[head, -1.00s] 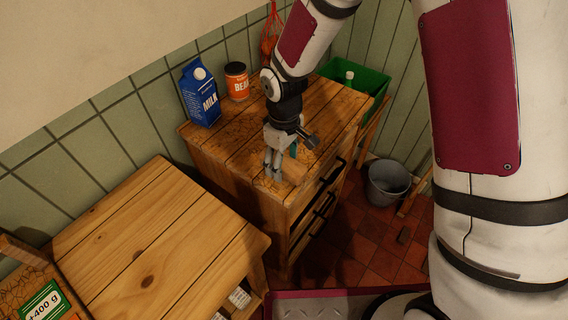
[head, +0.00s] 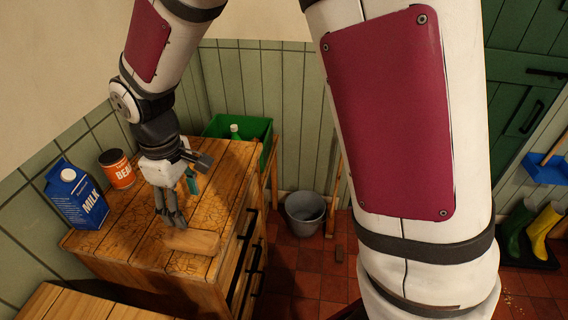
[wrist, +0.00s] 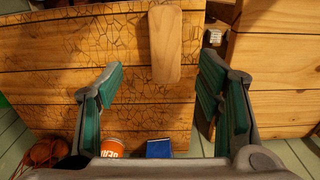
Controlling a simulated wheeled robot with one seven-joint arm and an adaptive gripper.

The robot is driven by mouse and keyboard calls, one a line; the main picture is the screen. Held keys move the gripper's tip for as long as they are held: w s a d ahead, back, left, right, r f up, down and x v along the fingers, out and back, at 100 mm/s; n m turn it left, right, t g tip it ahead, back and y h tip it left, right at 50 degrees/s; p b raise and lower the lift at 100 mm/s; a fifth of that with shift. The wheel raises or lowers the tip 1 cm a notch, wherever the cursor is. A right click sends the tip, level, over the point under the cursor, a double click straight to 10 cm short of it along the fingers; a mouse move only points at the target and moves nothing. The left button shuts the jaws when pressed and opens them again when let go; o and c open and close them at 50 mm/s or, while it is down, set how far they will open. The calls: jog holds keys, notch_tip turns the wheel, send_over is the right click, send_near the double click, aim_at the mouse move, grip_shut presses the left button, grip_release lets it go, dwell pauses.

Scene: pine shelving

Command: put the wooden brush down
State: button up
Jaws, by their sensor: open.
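The wooden brush (head: 192,241) is a plain pale block lying flat on the cracked top of the pine chest of drawers (head: 137,241), near its front edge. It also shows in the wrist view (wrist: 165,40), at the top centre. My gripper (head: 172,218) is beside the brush, on its far side toward the wall. In the wrist view my gripper (wrist: 160,72) has its two teal-padded fingers wide apart. The brush's near end reaches toward the gap between them, and neither finger appears to touch it.
A blue milk carton (head: 76,196) and an orange tin (head: 117,168) stand at the back left of the chest top. A green crate (head: 258,128) with a bottle is beyond the chest. A grey bucket (head: 305,212) stands on the red tiled floor. Another pine surface (head: 60,303) is at lower left.

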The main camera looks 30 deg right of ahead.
jog(key=s+d+r+m+t, duration=0.3)
jog(key=s+d+r+m, duration=0.3)
jog(key=d+r, duration=0.55)
jog(key=s+d+r+m+t, duration=0.1)
jog(key=s+d+r+m, duration=0.1)
jog(key=s, duration=0.4)
jog(key=s+d+r+m+t, duration=0.1)
jog(key=s+d+r+m, duration=0.1)
jog(key=s, duration=0.4)
jog(key=shift+d+r, duration=0.6)
jog(key=shift+r, duration=0.2)
jog(key=shift+o, duration=0.6)
